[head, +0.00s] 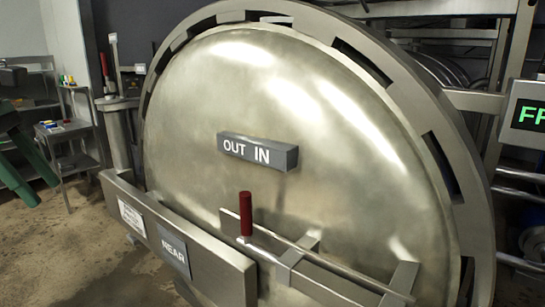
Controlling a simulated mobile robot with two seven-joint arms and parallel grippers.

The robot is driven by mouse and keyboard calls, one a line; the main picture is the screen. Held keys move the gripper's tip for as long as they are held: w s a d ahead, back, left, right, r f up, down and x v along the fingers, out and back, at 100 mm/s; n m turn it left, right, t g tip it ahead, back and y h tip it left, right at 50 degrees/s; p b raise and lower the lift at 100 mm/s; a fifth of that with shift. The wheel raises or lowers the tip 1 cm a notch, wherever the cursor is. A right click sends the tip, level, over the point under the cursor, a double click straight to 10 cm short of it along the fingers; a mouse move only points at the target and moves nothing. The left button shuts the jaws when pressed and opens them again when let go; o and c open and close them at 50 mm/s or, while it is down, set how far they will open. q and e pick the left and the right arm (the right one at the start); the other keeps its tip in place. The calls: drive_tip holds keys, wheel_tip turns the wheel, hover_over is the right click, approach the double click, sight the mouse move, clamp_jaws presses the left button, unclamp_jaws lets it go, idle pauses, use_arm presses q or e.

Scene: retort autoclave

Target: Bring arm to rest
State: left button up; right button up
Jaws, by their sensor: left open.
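My left gripper (41,192) comes in at the left edge, with two green fingers pointing down and right. The fingers are apart with nothing between them. It is clear of the large round metal autoclave door (200,190), which fills the middle of the head view. My right gripper is not in view.
The door carries an "OUT IN" block (258,151) and a red-handled lever (246,215) on a bar. A metal beam labelled "REAR" (173,250) crosses in front. A cart (75,128) with small coloured items stands behind my left gripper. A green-lettered display (527,114) is at right.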

use_arm(q)
drive_tip(key=w+d+f+n+t+h, duration=0.3)
drive_tip(key=d+f+n+h, duration=0.5)
drive_tip(key=f, duration=0.5)
drive_tip(key=w+d+f+n+t+h, duration=0.3)
drive_tip(key=d+f+n, duration=0.4)
drive_tip(key=d+f, duration=0.4)
drive_tip(key=s+a+f+n+t+y, duration=0.2)
drive_tip(key=a+f+n+t+y, duration=0.15)
drive_tip(key=f+n, duration=0.45)
drive_tip(key=s+a+f+n+t+y, duration=0.25)
drive_tip(key=a+f+n+y, duration=0.2)
drive_tip(key=f+n, duration=0.4)
drive_tip(key=s+a+f+n+g+y, duration=0.3)
drive_tip(key=s+a+f+n, duration=0.3)
drive_tip(key=s, duration=0.3)
drive_tip(key=s+a+f+n+g+y, duration=0.3)
drive_tip(key=s+a+f+n, duration=0.15)
drive_tip(key=s+f, duration=0.4)
drive_tip(key=s+d+f+n+t+h, duration=0.15)
drive_tip(key=d+n, duration=0.55)
drive_tip(key=d, duration=1.1)
drive_tip(key=shift+n+t, duration=0.25)
drive_tip(key=shift+n, duration=0.05)
drive_tip(key=r+p, duration=0.2)
drive_tip(key=d+r+p, duration=0.1)
drive_tip(key=r+p, duration=0.1)
drive_tip(key=shift+s+r+p, duration=0.15)
drive_tip(key=shift+s+p, duration=0.05)
drive_tip(key=shift+p, duration=0.1)
